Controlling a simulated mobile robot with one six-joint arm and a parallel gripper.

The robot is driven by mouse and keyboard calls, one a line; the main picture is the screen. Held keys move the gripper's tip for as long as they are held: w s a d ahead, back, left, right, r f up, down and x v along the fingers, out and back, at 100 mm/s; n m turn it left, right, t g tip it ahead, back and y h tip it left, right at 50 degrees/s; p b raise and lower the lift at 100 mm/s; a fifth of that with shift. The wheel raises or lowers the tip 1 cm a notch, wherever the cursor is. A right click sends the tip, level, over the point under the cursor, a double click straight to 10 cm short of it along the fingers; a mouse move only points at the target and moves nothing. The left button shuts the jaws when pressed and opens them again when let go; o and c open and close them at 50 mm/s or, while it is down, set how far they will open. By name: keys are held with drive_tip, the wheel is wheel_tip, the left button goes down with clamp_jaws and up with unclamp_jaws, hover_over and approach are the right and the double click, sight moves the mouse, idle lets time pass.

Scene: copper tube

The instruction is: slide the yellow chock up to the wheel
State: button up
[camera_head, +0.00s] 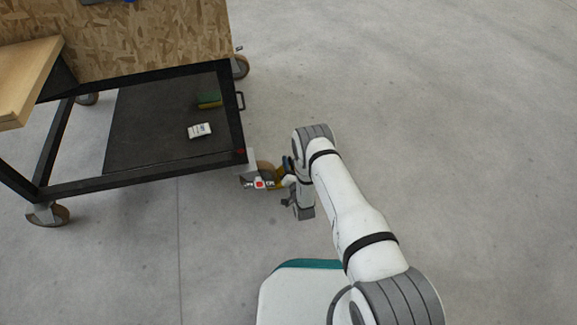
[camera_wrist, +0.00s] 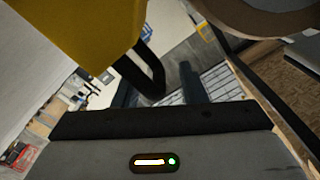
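The yellow chock (camera_wrist: 75,35) fills the upper left of the wrist view. A black loop-shaped handle (camera_wrist: 155,72) sticks out from it towards my gripper (camera_wrist: 157,88). My gripper's two dark fingers stand apart, with the loop's end between them and a visible gap to the right finger. I cannot tell whether the loop touches the left finger. The wheel (camera_wrist: 262,18) shows at the upper right, apart from the chock's visible part. In the head view, the wheel (camera_head: 265,167) is at the cart's near right corner, with the yellow chock (camera_head: 279,182) partly hidden beside it and my arm's end.
The black-framed cart (camera_head: 140,180) bears a chipboard panel (camera_head: 150,40). Its lower shelf (camera_head: 140,130) holds a white packet (camera_head: 200,130) and a green and yellow item (camera_head: 209,99). Other wheels (camera_head: 48,214) stand on the concrete floor, which is clear to the right.

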clamp_jaws()
idle(0.3)
unclamp_jaws()
drive_tip(key=shift+p+v, duration=1.75)
drive_tip(key=shift+v, duration=2.2)
drive_tip(key=shift+r, duration=0.1)
